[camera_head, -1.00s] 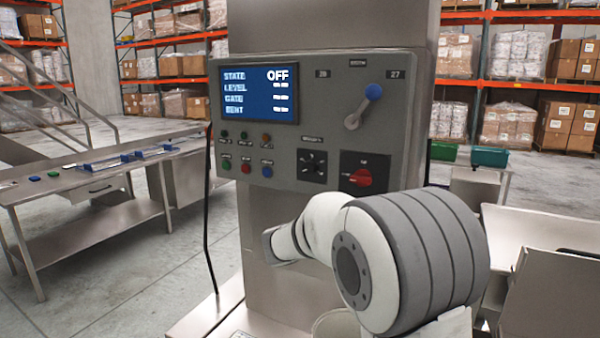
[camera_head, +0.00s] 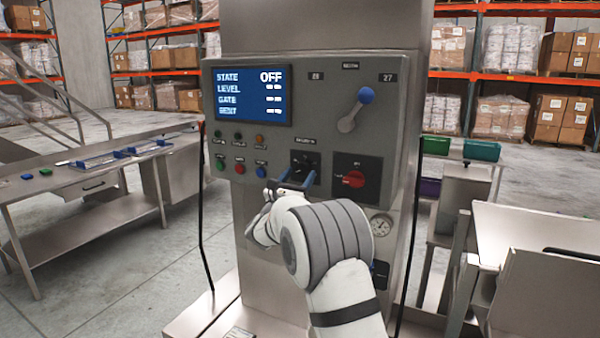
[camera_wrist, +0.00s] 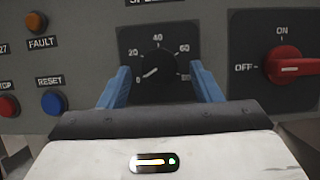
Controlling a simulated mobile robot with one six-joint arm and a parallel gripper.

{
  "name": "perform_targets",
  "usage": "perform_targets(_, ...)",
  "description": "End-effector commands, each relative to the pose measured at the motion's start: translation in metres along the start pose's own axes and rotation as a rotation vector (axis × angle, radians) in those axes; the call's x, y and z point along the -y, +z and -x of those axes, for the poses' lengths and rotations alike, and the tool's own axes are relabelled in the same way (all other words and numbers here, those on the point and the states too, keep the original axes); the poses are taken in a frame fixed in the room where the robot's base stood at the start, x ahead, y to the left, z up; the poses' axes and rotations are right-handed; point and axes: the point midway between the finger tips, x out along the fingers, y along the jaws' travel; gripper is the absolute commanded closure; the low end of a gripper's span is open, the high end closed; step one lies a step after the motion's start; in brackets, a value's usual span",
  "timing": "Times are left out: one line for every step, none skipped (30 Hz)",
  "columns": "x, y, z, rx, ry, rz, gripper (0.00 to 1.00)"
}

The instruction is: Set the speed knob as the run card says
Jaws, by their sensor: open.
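The black speed knob (camera_wrist: 154,68) sits on a dark dial plate on the grey control panel, with marks from 0 to 80 and a white pointer aimed at the lower left, near 0. It shows small in the head view (camera_head: 303,163), partly behind my gripper. My gripper (camera_wrist: 165,82) is open, its two blue fingers one on each side of the knob. I cannot tell whether they touch it. The panel screen (camera_head: 250,95) reads STATE OFF; its other lines are blurred. No run card is readable in these frames.
A red rotary switch (camera_wrist: 287,66) right of the knob points to OFF. Blue RESET (camera_wrist: 54,102) and other buttons lie to the left. A lever with a blue ball (camera_head: 365,96) stands above. A steel bench (camera_head: 90,185) is at the left, green bins (camera_head: 482,150) at the right.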

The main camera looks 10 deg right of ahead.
Motion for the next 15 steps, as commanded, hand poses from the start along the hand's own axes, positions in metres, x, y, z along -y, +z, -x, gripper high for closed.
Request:
perform_targets(0.0002, 0.0004, -0.0042, 0.0, -0.001, 0.001, 0.42)
perform_targets(0.0003, 0.0002, -0.0057, 0.0, -0.001, 0.001, 0.42)
perform_targets(0.0003, 0.0, -0.0071, 0.0, -0.001, 0.001, 0.42)
perform_targets(0.0003, -0.0002, -0.0076, 0.0, -0.001, 0.001, 0.42)
perform_targets(0.0003, -0.0004, -0.0079, 0.0, 0.0, 0.001, 0.42)
perform_targets(0.0002, -0.0005, -0.0081, 0.0, 0.0, 0.001, 0.42)
perform_targets(0.0001, -0.0006, -0.008, 0.0, 0.0, 0.001, 0.42)
perform_targets(0.0001, -0.0006, -0.0079, 0.0, 0.0, 0.0, 0.42)
perform_targets(0.0, -0.0006, -0.0077, 0.0, 0.0, 0.0, 0.42)
perform_targets(0.0, -0.0005, -0.0077, 0.0, 0.0, 0.0, 0.42)
perform_targets(0.0, -0.0005, -0.0076, 0.0, 0.0, 0.0, 0.42)
perform_targets(-0.0001, -0.0004, -0.0075, 0.0, 0.0, 0.0, 0.45)
perform_targets(-0.0001, -0.0004, -0.0075, 0.0, 0.0, 0.0, 0.47)
perform_targets(-0.0002, -0.0004, -0.0074, 0.0, 0.0, 0.0, 0.5)
perform_targets(-0.0002, -0.0004, -0.0074, 0.0, 0.0, 0.0, 0.53)
